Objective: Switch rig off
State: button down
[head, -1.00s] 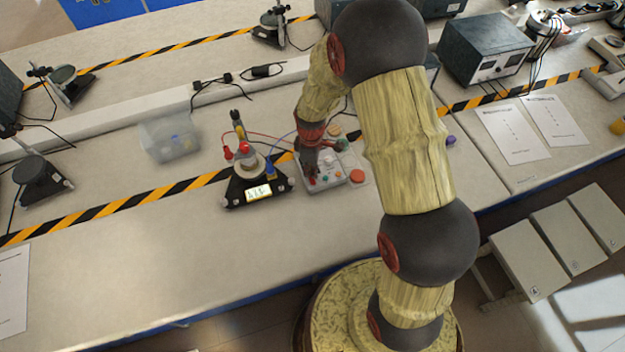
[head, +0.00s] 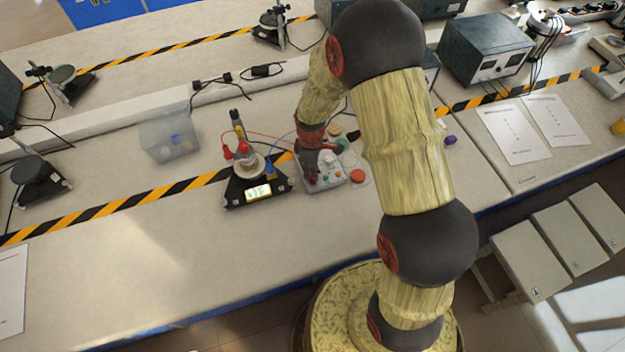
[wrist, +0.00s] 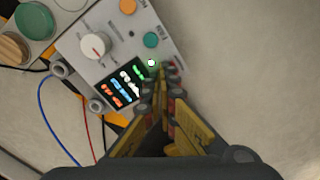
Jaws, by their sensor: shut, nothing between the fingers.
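The grey control box (head: 333,184) stands on the bench, joined by wires to a black triangular rig base (head: 238,196) with a lit display (head: 258,193). In the wrist view the box (wrist: 118,40) shows a white knob (wrist: 95,46), an orange button (wrist: 128,6), a teal button (wrist: 151,40), a lit multicoloured display (wrist: 122,84) and a small glowing green-white spot (wrist: 152,63). My gripper (wrist: 164,72) is shut and empty, its tips at the box's edge beside the glowing spot. Whether they touch is unclear. In the head view my gripper (head: 309,177) partly hides the box.
A clear bin (head: 168,137) with small items stands to the left. Round coloured pads, including a red-orange one (head: 357,176), lie right of the box. A purple piece (head: 450,140) and paper sheets (head: 513,133) lie farther right.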

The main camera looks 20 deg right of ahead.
jog(key=shift+f, duration=0.15)
jog(key=shift+r+p, duration=2.35)
jog(key=shift+r, duration=1.2)
